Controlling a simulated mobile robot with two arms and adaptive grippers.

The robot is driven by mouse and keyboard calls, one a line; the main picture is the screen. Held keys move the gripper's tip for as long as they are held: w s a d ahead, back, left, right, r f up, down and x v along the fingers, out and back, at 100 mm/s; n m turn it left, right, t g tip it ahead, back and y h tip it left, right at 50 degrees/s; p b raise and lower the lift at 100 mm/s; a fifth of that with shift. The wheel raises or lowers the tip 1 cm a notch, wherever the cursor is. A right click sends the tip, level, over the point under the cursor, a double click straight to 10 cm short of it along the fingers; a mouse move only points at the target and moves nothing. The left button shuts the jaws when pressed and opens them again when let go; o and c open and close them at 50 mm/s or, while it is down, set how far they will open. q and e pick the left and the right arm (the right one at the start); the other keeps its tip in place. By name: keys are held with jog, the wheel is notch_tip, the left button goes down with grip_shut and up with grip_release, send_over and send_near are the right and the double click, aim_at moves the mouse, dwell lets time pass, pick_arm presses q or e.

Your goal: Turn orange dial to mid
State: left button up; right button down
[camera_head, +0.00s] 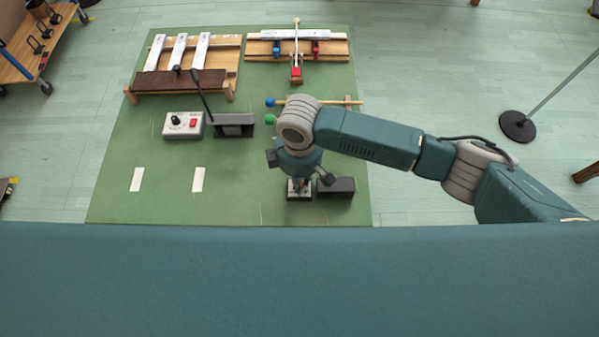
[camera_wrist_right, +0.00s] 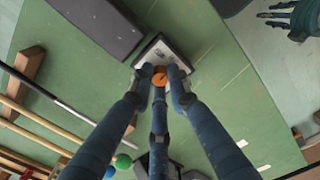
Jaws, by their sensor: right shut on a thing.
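The orange dial (camera_wrist_right: 160,77) sits on a small light-coloured box (camera_wrist_right: 154,49) in the right wrist view. My right gripper (camera_wrist_right: 160,74) has its three fingers closed around the dial. A dark pointer line shows on the dial; its exact setting is hard to read. In the head view my right gripper (camera_head: 299,184) points down over the box (camera_head: 291,195) at the front of the green mat, and the dial is mostly hidden. What looks like my left gripper (camera_wrist_right: 279,17) hangs at the top right of the wrist view with fingers spread, away from the box.
A dark block (camera_head: 340,188) stands right beside the box. Mallets with blue and green heads (camera_head: 270,121) lie behind my arm.

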jog(key=shift+m+p, duration=0.45)
jog(key=shift+m, duration=0.05)
jog(key=c, duration=1.6)
grip_release()
jog(key=shift+c, duration=0.2)
jog(key=shift+r, duration=0.1)
notch_tip(320, 180, up, 12)
